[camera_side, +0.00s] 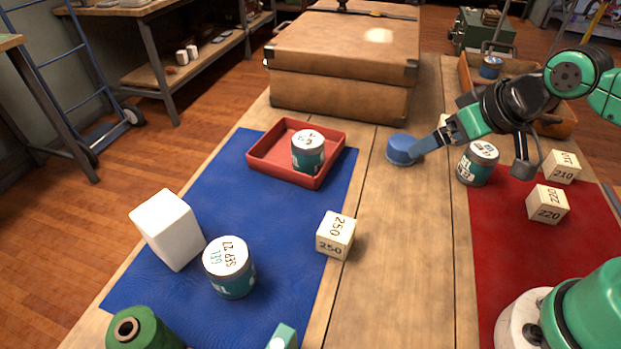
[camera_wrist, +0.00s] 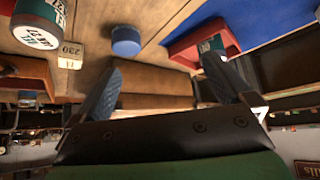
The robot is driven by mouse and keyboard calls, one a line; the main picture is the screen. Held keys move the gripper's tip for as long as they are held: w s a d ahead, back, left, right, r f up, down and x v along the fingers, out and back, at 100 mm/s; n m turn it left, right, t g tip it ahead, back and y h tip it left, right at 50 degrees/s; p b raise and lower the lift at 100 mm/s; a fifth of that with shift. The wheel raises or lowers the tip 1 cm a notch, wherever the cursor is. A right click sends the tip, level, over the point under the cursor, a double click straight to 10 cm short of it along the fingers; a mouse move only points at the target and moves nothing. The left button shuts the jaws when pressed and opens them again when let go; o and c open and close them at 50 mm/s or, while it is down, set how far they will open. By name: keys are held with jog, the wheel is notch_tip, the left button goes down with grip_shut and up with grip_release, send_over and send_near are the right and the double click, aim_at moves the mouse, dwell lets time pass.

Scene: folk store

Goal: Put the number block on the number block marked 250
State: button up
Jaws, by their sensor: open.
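The pale cube marked 250 (camera_side: 335,235) sits on the right edge of the blue mat in the side view. Cubes marked 210 (camera_side: 561,167) and 220 (camera_side: 547,204) sit at the red mat on the right. In the wrist view a cube marked 230 (camera_wrist: 71,55) sits at the upper left; in the side view a pale cube shows only partly behind my gripper. My gripper (camera_side: 434,143) is open and empty above the table, close to a blue round object (camera_side: 401,151). Both fingers show apart in the wrist view (camera_wrist: 162,66).
A red tray (camera_side: 262,161) holds a labelled can (camera_side: 308,153). Another can (camera_side: 229,268), a white block (camera_side: 168,230) and a green spool (camera_side: 140,330) are on the left. A can (camera_side: 478,163) stands near my gripper. A large brown case (camera_side: 340,60) blocks the back.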

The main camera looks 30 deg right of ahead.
jog(key=w+d+m+g+y, duration=0.1)
jog(key=w+d+m+y, duration=0.2)
jog(key=w+d+m, duration=0.35)
jog(key=w+d+m+g+y, duration=0.1)
jog(key=w+d+m+y, duration=0.15)
jog(key=d+m, duration=0.7)
jog(key=s+d+f+m+t+y, duration=0.1)
jog(key=d+f+m, duration=0.1)
jog(key=d+m, duration=0.1)
jog(key=s+d+f+m+t+y, duration=0.1)
jog(key=d+f+m, duration=0.1)
jog(key=d+m, duration=0.2)
jog(key=s+d+f+m+t+y, duration=0.1)
jog(key=d+f+m, duration=0.1)
jog(key=d, duration=0.4)
jog(key=shift+f+m, duration=0.25)
jog(key=shift+m, duration=0.65)
jog(key=shift+w+a+f, duration=0.1)
jog(key=shift+w+f, duration=0.05)
jog(key=shift+f, duration=0.05)
jog(key=x, duration=1.1)
jog(key=shift+w+a+r, duration=0.1)
jog(key=shift+w+a, duration=0.05)
jog(key=shift+w, duration=0.05)
